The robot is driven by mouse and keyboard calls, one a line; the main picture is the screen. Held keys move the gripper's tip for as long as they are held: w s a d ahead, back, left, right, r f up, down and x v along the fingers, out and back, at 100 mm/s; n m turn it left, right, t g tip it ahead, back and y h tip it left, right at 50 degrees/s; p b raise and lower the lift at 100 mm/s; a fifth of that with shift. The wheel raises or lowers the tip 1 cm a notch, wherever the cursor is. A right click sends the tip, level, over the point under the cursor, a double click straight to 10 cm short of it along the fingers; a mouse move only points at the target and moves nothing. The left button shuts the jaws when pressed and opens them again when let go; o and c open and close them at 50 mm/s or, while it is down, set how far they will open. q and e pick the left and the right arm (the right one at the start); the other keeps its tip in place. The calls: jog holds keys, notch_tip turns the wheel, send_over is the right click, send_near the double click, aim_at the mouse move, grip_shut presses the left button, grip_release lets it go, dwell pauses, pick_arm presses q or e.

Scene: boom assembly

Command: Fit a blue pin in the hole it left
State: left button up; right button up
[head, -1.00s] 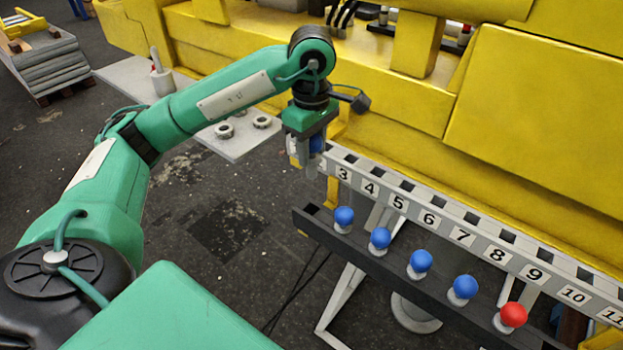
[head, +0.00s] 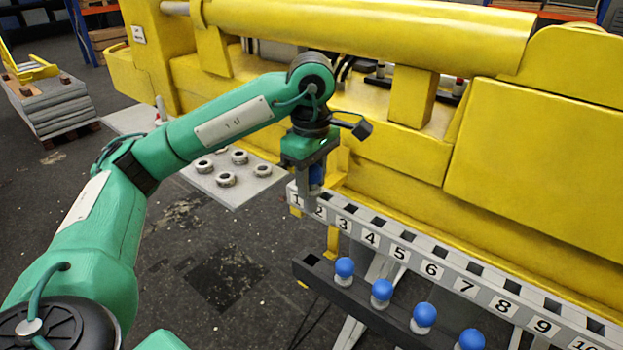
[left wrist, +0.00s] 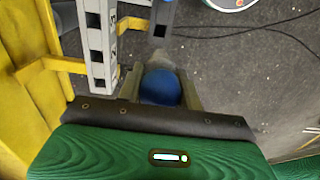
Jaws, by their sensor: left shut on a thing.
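A blue-headed pin (head: 317,174) is held in my left gripper (head: 309,198), which is shut on it. In the left wrist view the round blue head (left wrist: 160,87) sits between the two fingers, its pale lower part beyond it.
Several blue pins, including one nearest the empty hole (head: 344,267), stand in the tray. The large yellow boom (head: 530,150) fills the back right. A grey plate with rings (head: 235,188) lies behind the gripper. Open floor lies left of the tray.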

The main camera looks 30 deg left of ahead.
pick_arm(q)
jog(key=shift+r+p, duration=3.15)
jog(key=shift+r, duration=0.6)
